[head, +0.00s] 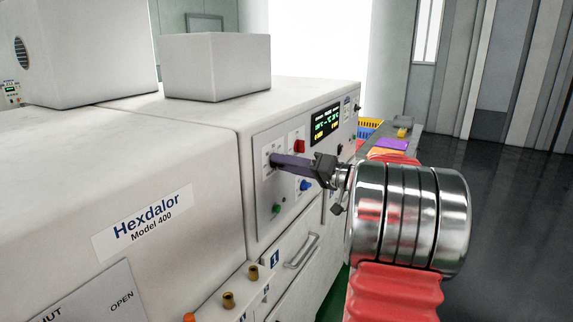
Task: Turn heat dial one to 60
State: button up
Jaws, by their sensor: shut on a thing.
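My gripper (274,160) reaches from the right to the upper left of the pale control panel (262,215) on the white machine. Its dark fingers are shut on a dial there, which the fingertips hide. A small printed scale shows just above and left of the fingertips. It is too small to read, so I cannot tell the dial's setting or its number. A lit display (326,122) sits right of the panel; its figures are too small to read surely.
Below are a drawer handle (301,251) and brass fittings (228,300). A yellow crate (370,125) stands behind. Open floor (510,190) lies to the right.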

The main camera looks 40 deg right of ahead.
jog(key=shift+f, duration=0.35)
jog(key=o, duration=1.1)
jog(key=shift+r, duration=0.2)
jog(key=v, duration=1.3)
jog(key=shift+s+d, duration=0.1)
jog(key=shift+s, duration=0.3)
